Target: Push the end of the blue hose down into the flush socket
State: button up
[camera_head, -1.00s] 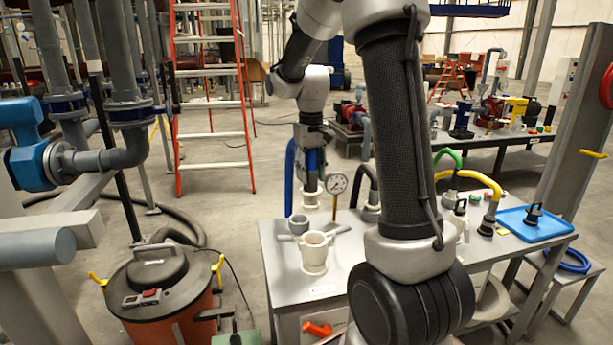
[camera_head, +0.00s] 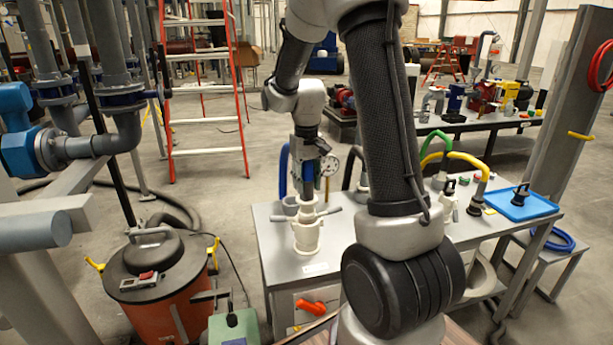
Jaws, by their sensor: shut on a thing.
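My gripper (camera_head: 308,180) is shut on the blue hose (camera_head: 284,172) near its end, which points straight down. The hose loops up and over behind my gripper on the left. The pale end fitting (camera_head: 307,204) is directly over the cream socket (camera_head: 307,238) on the grey table, at or just inside its mouth. I cannot tell how deep it sits. The socket stands upright with a lever arm (camera_head: 334,212) out to each side. I take it for the flush socket; its label is too small to read.
A pressure gauge (camera_head: 329,163) stands close behind my gripper. Green (camera_head: 436,139) and yellow (camera_head: 460,160) hoses, a blue tray (camera_head: 522,204) and small fittings occupy the table's right side. An orange-red drum (camera_head: 160,300) stands on the floor left of the table.

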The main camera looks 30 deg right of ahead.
aim_at(307, 197)
jog(key=shift+f, duration=2.75)
jog(key=o, duration=1.3)
notch_tip(307, 197, up, 12)
jog(key=shift+r, duration=0.1)
jog(key=s+a+r+t, duration=0.1)
jog(key=s+r, duration=0.2)
jog(key=s, duration=0.5)
jog(key=s+a+r+n+t, duration=0.1)
jog(key=s+a+r+t, duration=0.1)
jog(key=s, duration=0.5)
jog(key=s+a+r+t, duration=0.1)
jog(key=s+r, duration=0.3)
jog(key=s, duration=0.4)
jog(key=shift+s+a, duration=0.35)
jog(key=shift+a, duration=0.2)
